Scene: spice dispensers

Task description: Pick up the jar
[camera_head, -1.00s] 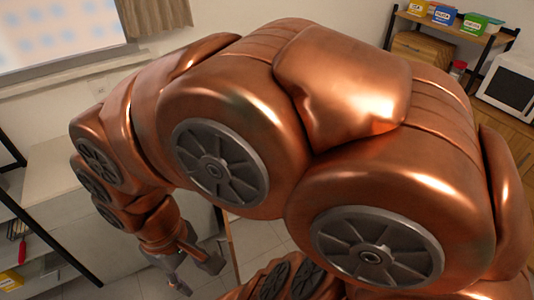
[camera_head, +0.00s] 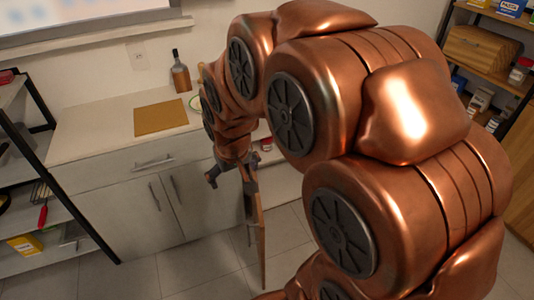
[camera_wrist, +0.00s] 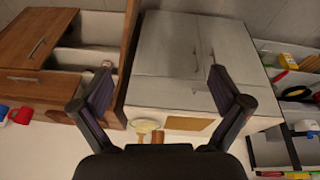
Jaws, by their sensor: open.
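My gripper (camera_head: 232,182) is open and empty in the head view, hanging in front of the pale counter cabinets. A jar with a red lid (camera_head: 520,70) stands on the shelf at the right of the head view, far from my gripper. A small red-topped item (camera_head: 266,144) shows just past my arm, partly hidden; I cannot tell whether it is a jar. A red item (camera_wrist: 22,115) lies at the left of the wrist view, too small to identify.
A wooden panel (camera_head: 262,240) stands out close beside my gripper. A black-framed shelf (camera_head: 60,190) stands at left. A wooden bread box (camera_head: 482,48) sits on the right shelf. Floor before the cabinets is clear.

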